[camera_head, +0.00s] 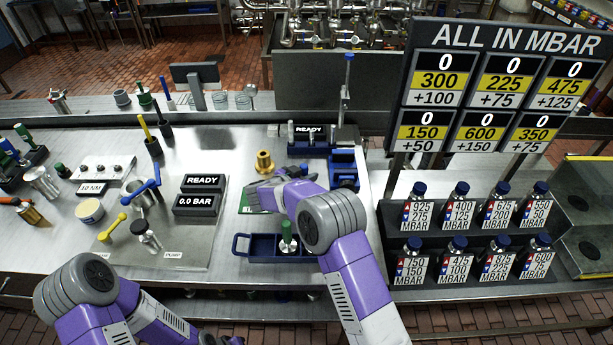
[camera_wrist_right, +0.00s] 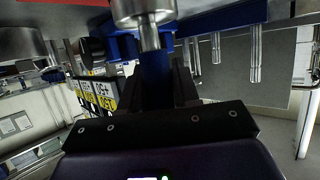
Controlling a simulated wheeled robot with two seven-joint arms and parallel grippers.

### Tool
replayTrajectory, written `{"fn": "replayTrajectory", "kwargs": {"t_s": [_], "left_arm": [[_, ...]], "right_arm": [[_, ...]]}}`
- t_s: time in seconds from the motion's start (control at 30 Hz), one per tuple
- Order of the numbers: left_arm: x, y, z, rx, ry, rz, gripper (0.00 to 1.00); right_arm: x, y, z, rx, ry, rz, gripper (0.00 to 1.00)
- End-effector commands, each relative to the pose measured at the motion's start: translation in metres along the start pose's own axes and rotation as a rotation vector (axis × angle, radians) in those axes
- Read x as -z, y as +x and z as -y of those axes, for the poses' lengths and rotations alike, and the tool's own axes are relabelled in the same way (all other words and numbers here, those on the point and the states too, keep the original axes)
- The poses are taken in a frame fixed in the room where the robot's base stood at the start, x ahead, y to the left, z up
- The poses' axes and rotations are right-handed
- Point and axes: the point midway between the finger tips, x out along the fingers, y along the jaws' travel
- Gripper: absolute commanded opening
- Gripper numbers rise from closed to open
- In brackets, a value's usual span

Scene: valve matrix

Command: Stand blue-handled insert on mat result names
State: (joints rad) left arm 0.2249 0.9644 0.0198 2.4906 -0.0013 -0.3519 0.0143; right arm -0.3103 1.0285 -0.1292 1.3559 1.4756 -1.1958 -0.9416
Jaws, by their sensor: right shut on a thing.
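My right gripper (camera_head: 262,192) reaches over the middle of the bench in the head view, its fingers mostly hidden by my own wrist. In the right wrist view it is shut on a blue handle (camera_wrist_right: 154,75) with a bright metal stem and a wider metal end. The held insert is hidden in the head view. A small green-edged mat (camera_head: 245,205) shows partly beneath the gripper. I cannot tell whether the insert touches it. A brass fitting (camera_head: 264,161) stands just behind the gripper. My left arm is at the lower left; its gripper does not show.
A blue tray (camera_head: 241,246) with a green-handled insert (camera_head: 287,238) is in front. A READY rack (camera_head: 309,152) and a blue holder (camera_head: 344,168) stand behind right. A READY and 0.0 BAR display (camera_head: 199,194) is left. The mbar board (camera_head: 490,95) and several labelled bottles are right.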

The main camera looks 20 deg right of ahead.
Motion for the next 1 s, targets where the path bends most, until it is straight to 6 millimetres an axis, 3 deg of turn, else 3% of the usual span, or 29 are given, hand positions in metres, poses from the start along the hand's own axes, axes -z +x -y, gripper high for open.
{"fn": "replayTrajectory", "kwargs": {"t_s": [0.23,0.27,0.4,0.77,1.0], "left_arm": [[0.000,-0.001,0.000,0.000,0.000,0.000,0.00],[0.000,-0.001,0.000,0.000,0.000,0.000,0.00],[0.000,-0.001,0.000,0.000,0.000,0.000,0.00],[0.000,0.000,0.000,0.000,0.000,0.000,0.00],[0.000,-0.006,-0.002,0.000,0.000,0.000,0.00]], "right_arm": [[-0.001,0.001,0.000,0.000,0.001,-0.002,0.00],[-0.002,0.001,0.000,0.000,0.000,0.000,0.35],[-0.002,0.001,0.000,0.000,0.000,0.000,0.56],[0.002,-0.002,0.001,0.001,0.001,0.000,0.56],[0.002,-0.046,0.001,0.005,-0.001,0.001,0.56]]}}
